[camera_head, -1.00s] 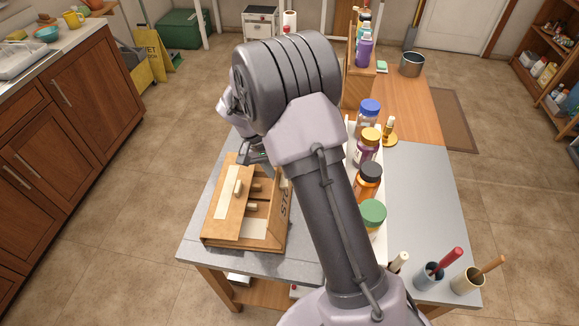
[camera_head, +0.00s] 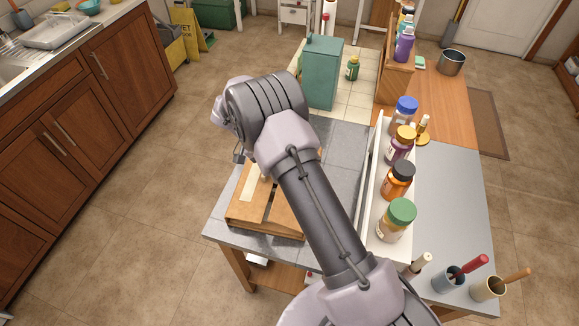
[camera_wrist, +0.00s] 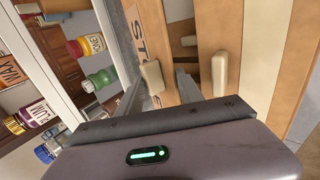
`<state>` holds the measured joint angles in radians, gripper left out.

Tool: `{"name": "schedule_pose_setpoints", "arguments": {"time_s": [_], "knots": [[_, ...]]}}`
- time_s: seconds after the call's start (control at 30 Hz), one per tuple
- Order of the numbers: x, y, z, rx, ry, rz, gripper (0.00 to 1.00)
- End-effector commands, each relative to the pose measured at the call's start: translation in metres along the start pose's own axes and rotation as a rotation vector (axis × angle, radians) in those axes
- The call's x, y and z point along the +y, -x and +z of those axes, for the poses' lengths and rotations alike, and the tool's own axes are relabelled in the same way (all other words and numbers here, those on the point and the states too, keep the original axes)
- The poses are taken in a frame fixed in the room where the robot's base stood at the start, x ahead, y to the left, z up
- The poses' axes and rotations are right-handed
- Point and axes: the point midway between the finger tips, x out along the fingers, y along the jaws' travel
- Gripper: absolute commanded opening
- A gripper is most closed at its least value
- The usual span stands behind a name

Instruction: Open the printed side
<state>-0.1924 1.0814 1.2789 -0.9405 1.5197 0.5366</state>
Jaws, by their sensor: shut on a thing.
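A wooden box (camera_head: 250,212) with sliding-looking front panels stands on the grey tabletop, partly behind my arm in the head view. In the wrist view, a panel printed with dark letters beginning "STO" (camera_wrist: 139,30) is at upper middle, with a pale knob (camera_wrist: 152,77) in front of it. My gripper (camera_wrist: 157,82) has its fingers on either side of this knob and is shut on it. A second pale knob (camera_wrist: 219,73) stands on the plain wooden panel to the right, outside the fingers. The fingertips are hidden in the head view.
A white tray (camera_head: 370,222) with several capped jars, including a green-lidded one (camera_head: 397,220), runs along the right of my arm. Cups with handled tools (camera_head: 448,279) stand at the front right. A green cabinet (camera_head: 322,73) stands behind. Grey tabletop (camera_head: 345,150) is bare between.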

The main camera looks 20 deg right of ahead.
Motion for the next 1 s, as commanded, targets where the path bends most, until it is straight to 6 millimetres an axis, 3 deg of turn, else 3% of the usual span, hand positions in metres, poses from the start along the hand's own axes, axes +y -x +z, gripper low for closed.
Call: {"name": "schedule_pose_setpoints", "arguments": {"time_s": [0.77, 0.8, 1.0], "knots": [[-0.0082, -0.0062, 0.0004, -0.001, -0.001, -0.002, 0.0], [-0.0081, -0.0062, 0.0003, -0.001, -0.001, -0.002, 0.46], [-0.0076, -0.0059, 0.0001, 0.0, -0.001, -0.002, 0.47]]}}
